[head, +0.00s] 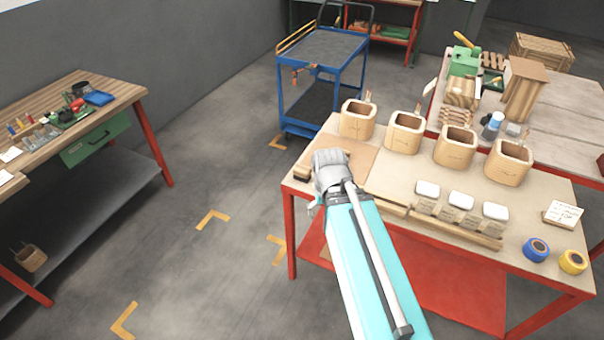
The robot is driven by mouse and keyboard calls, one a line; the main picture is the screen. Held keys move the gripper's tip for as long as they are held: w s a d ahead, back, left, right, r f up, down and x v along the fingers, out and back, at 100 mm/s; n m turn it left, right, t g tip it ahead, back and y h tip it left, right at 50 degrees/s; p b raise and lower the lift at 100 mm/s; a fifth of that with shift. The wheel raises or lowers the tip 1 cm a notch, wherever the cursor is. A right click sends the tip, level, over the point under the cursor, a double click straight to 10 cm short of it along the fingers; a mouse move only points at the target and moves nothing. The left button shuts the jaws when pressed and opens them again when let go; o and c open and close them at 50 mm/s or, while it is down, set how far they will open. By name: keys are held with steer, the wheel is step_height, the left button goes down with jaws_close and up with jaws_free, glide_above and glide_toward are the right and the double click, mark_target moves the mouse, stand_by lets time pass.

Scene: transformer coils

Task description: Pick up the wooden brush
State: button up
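A small wooden piece with a dark lower edge, which looks like the wooden brush (302,172), lies at the left front corner of the red-legged table (400,170). Part of it may be hidden behind my gripper. My gripper (322,196) is over that same corner, just to the right of the brush. My teal and grey arm reaches up to it from the bottom of the picture. The fingers are small and mostly hidden by the wrist, so I cannot tell whether they are open or touch anything.
Several wooden coil boxes (405,133) stand along the table's back. White-topped blocks (461,201) sit in a wooden rack at the front. Blue (536,249) and yellow (573,262) tape rolls lie at right. A blue cart (322,80) stands behind.

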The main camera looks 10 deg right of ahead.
steer(key=w+m, duration=1.2)
steer(key=w, duration=0.3)
steer(key=m, duration=1.2)
glide_above(302, 168)
steer(key=shift+w+d+r+m, duration=0.25)
steer(key=shift+w+m, duration=0.15)
steer(key=shift+m, duration=0.1)
steer(key=shift+f, duration=0.1)
step_height(302, 168, down, 8)
steer(key=b, duration=0.8)
steer(key=shift+a+f, duration=0.1)
steer(key=shift+f, duration=0.15)
steer(key=shift+f, duration=0.1)
steer(key=f+b, duration=0.1)
steer(key=b, duration=0.1)
steer(key=f+b, duration=0.1)
steer(key=f, duration=0.1)
steer(key=shift+s+a+f+b, duration=0.1)
steer(key=shift+s+f+b, duration=0.1)
steer(key=shift+s+b, duration=0.2)
steer(key=shift+w+f+b, duration=0.1)
steer(key=shift+f+b, duration=0.7)
